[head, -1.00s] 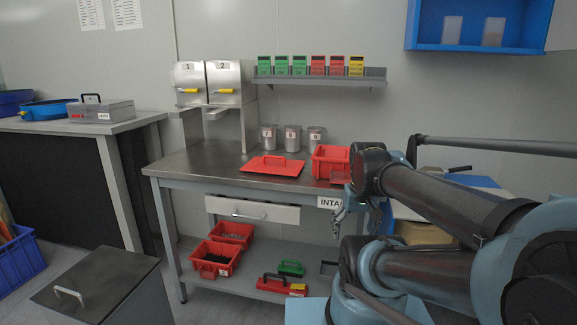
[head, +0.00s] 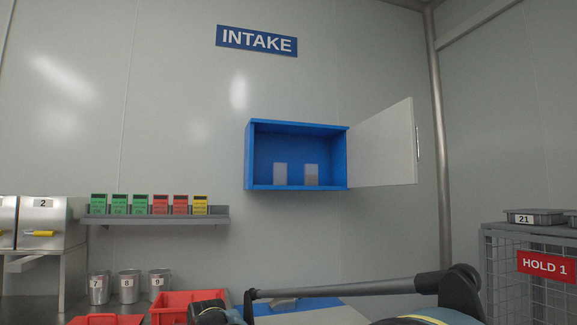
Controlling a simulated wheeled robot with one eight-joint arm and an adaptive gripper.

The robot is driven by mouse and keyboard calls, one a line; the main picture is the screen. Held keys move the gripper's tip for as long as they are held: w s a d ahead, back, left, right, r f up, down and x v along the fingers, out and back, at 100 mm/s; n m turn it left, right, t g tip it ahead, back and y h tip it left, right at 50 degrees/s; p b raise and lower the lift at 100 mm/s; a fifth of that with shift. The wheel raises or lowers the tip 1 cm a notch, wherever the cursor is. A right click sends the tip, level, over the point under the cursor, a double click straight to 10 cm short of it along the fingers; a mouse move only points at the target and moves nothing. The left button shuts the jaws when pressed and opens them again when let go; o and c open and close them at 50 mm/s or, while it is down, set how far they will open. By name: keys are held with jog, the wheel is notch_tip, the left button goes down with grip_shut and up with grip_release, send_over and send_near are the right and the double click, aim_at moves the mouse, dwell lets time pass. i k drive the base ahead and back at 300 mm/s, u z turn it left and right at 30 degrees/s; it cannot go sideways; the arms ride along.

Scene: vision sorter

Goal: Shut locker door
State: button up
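A blue wall locker (head: 297,124) hangs on the back wall under the INTAKE sign. Its white door (head: 384,145) stands wide open, swung out to the right, with a thin handle (head: 417,142) near its outer edge. Inside the locker are two small pale containers, one (head: 280,174) on the left and one (head: 311,174) on the right. Parts of my arm show at the bottom of the picture, below the locker and apart from it. My gripper itself is not visible.
A shelf (head: 155,219) with several green, red and yellow boxes is left of the locker. Below it are metal cans (head: 128,287) and a red bin (head: 187,303). A mesh cage (head: 535,280) marked HOLD 1 stands at the right. The wall around the locker is clear.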

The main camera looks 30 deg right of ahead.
aim_at(383, 149)
jog(key=z, duration=2.45)
jog(key=k, duration=0.25)
jog(key=u, duration=0.2)
